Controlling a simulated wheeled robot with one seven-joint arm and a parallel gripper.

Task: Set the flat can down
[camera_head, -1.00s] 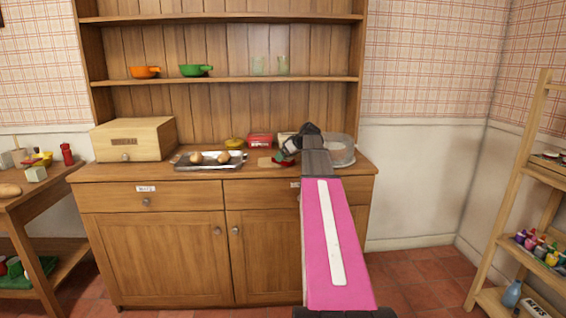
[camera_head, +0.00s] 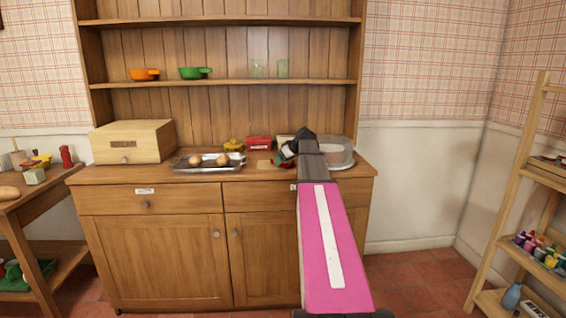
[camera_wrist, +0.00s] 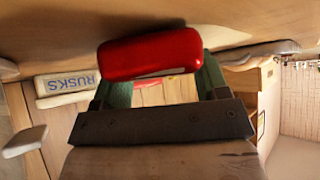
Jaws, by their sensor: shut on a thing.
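The flat can (camera_wrist: 150,53) is red with rounded edges. In the wrist view it lies across the green fingers of my gripper (camera_wrist: 155,68), which is shut on it. In the head view my gripper (camera_head: 284,156) is low over the right part of the wooden cabinet's counter (camera_head: 225,176). The can is mostly hidden there by the gripper and arm. I cannot tell whether the can touches the counter.
A yellow pot (camera_head: 234,145) and a red box (camera_head: 259,142) stand behind. A clear dome (camera_head: 339,150) is close on the right. A box marked RUSKS (camera_wrist: 67,83) shows in the wrist view.

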